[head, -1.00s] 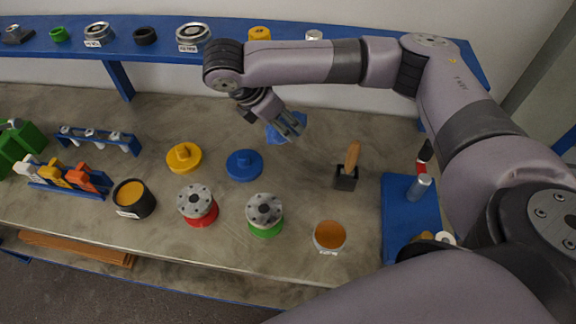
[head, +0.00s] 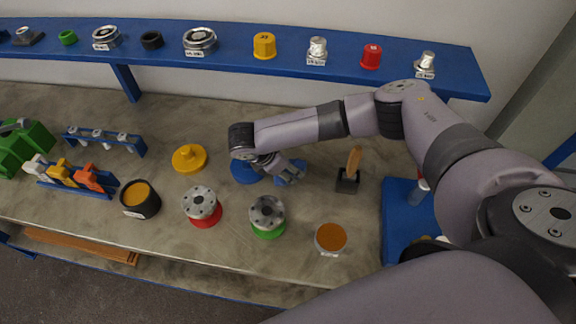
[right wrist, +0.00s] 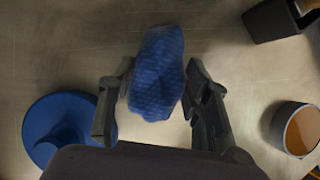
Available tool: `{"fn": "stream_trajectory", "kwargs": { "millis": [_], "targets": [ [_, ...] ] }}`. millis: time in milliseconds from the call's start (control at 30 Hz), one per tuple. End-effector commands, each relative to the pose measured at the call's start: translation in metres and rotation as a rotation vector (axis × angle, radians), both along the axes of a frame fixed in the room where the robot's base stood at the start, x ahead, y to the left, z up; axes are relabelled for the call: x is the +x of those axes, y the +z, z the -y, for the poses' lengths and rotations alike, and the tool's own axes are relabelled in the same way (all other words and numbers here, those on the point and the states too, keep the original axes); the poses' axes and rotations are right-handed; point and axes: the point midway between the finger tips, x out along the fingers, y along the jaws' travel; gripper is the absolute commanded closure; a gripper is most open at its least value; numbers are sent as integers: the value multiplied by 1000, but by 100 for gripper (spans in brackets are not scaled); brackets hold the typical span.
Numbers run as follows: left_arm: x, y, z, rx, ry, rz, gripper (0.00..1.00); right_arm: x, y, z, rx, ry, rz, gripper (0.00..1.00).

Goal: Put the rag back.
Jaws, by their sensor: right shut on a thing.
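The rag (right wrist: 157,72) is a blue, textured cloth. In the right wrist view it lies between the two fingers of my right gripper (right wrist: 160,80), which is shut on it. The table shows behind the rag. In the head view my right gripper (head: 290,174) is over the middle of the table, just right of a blue flanged lid (head: 243,172); the rag is mostly hidden there. The blue lid also shows in the right wrist view (right wrist: 55,122). My left gripper is not in view.
Two flanged vessels, red (head: 203,207) and green (head: 267,216), stand nearer the front edge. A yellow lid (head: 188,158), a brush in a dark holder (head: 348,180), an orange-filled cup (head: 330,238) and a black pot (head: 140,200) stand around. A blue shelf (head: 210,62) runs behind.

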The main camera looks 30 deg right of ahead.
Motion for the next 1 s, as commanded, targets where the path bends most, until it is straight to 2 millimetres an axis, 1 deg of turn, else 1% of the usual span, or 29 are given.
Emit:
{"fn": "stream_trajectory", "kwargs": {
  "millis": [300, 333, 633, 900, 1000],
  "targets": [
    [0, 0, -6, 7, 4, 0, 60, 0, -3, 0, 0, -1, 0, 78],
    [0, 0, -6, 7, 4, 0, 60, 0, -3, 0, 0, -1, 0, 55],
    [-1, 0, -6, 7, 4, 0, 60, 0, -2, 0, 0, -1, 0, 36],
    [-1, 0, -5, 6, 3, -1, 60, 0, -2, 0, 0, -1, 0, 36],
    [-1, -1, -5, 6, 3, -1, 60, 0, 2, -1, 1, 0, 2, 36]
  ]
}}
